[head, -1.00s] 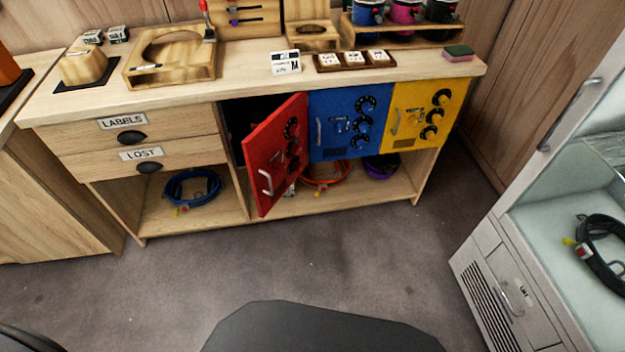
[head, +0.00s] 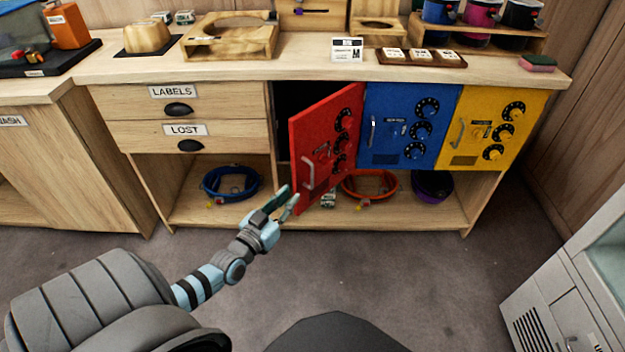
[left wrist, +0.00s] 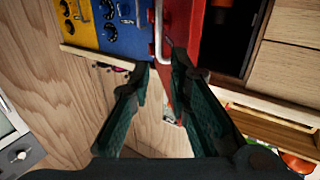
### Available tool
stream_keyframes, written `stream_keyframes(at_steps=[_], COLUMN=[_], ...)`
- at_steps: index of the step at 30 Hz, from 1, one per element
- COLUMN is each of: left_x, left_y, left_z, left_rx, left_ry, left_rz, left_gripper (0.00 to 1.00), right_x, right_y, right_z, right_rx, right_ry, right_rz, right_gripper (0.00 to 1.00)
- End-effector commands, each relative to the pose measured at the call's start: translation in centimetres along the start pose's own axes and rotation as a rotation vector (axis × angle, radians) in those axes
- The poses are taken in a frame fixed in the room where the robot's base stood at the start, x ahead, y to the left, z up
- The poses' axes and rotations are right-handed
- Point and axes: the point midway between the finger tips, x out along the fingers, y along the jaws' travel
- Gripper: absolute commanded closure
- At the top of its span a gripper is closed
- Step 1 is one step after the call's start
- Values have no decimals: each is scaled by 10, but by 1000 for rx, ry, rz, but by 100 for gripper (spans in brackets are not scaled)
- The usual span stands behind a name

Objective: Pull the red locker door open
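The red locker door (head: 325,145) stands part open, swung out from the cabinet front, with a dark gap to its left. Its metal handle (head: 308,174) is near the free left edge, low down. My left gripper (head: 289,196) is just below and left of the handle. My right gripper is not in view.
The blue locker door (head: 398,140) and yellow locker door (head: 485,140) are shut to the right. Drawers (head: 190,115) are on the left. Coiled ropes lie on the low shelf (head: 385,212). A white cabinet (head: 560,300) stands at right. The floor in front is clear.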

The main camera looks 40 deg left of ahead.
Motion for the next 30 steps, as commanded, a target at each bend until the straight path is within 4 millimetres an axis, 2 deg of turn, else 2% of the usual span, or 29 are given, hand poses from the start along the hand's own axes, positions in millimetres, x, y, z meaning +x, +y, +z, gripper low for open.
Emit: stream_keyframes(at_steps=[6,7,9,12,18,26,29,30], left_x=[65,73,89,103,117,119,118,118], left_y=[0,0,0,0,0,0,0,0], left_z=[5,7,6,5,3,1,1,1], left_rx=[0,0,0,0,1,0,1,1], left_ry=[4,2,2,-2,-5,-5,-5,-5], left_rz=[-1,-1,-1,-1,-1,0,0,0], left_gripper=[83,83,83,83,83,83,99,100], right_x=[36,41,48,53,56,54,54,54], right_y=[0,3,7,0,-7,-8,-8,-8], right_z=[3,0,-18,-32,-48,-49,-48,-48], right_rx=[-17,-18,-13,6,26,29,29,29], right_ry=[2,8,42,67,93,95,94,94], right_rz=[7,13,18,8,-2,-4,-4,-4], right_gripper=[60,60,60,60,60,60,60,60])
